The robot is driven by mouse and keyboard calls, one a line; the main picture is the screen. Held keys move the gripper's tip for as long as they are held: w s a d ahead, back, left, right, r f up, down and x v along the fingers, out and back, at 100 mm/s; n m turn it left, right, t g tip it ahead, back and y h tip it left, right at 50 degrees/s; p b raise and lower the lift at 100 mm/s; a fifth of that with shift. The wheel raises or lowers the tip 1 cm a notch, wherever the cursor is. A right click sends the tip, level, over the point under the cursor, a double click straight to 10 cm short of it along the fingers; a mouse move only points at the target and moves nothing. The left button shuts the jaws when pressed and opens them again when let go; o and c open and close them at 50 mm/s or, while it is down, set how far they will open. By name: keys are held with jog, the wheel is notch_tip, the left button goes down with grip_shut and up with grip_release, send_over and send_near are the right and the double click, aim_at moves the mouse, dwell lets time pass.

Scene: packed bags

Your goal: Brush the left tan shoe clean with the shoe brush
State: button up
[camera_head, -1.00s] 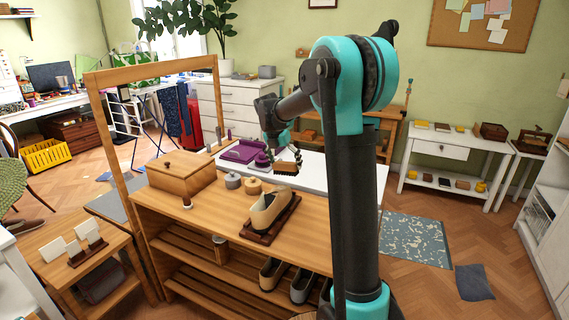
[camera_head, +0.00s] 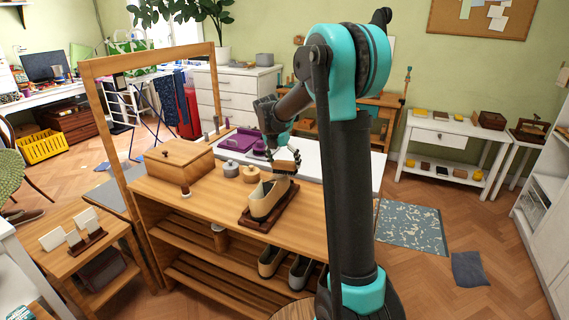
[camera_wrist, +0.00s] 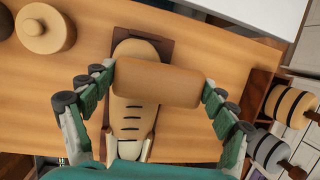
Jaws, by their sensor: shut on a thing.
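A tan shoe (camera_head: 262,202) sits on a dark wooden stand (camera_head: 253,223) on the workbench. In the wrist view the shoe (camera_wrist: 134,118) lies below my gripper, with dark lace bars across its middle. My gripper (camera_head: 284,152) is shut on the shoe brush (camera_wrist: 158,83), holding its light wooden back crosswise between the two fingers. The brush is over the shoe's upper part and covers some of it. Its bristles are hidden in the wrist view, so I cannot tell whether they touch the shoe.
A lidded wooden box (camera_head: 180,160) and two round tins, one grey (camera_head: 231,169) and one wooden (camera_head: 251,174), stand left of the shoe. A purple tray (camera_head: 238,140) lies behind. A tan shoe (camera_head: 270,260) and a grey shoe (camera_head: 301,270) sit on the shelf below.

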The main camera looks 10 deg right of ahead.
aim_at(276, 162)
jog(key=shift+s+f, duration=0.15)
jog(key=shift+f, duration=0.85)
dwell(0.3)
jog(key=shift+w+a+f, duration=0.15)
jog(key=shift+w+a, duration=0.4)
jog(key=shift+a, duration=0.35)
jog(key=shift+w+a+f, duration=0.1)
jog(key=shift+w+a, duration=0.5)
jog(key=shift+a, duration=0.3)
jog(key=shift+w+a+f, duration=0.15)
jog(key=shift+w+a, duration=0.4)
jog(key=shift+a, duration=0.35)
jog(key=shift+s+d+r, duration=0.15)
jog(key=shift+s+d, duration=0.3)
jog(key=shift+d, duration=0.25)
jog(key=shift+s+d+r, duration=0.15)
jog(key=shift+s+d, duration=0.25)
jog(key=shift+d, duration=0.3)
jog(key=shift+s+d+r, duration=0.1)
jog(key=shift+s+d, duration=0.35)
jog(key=shift+d, duration=0.25)
jog(key=shift+s+d, duration=0.45)
jog(key=shift+d, duration=0.2)
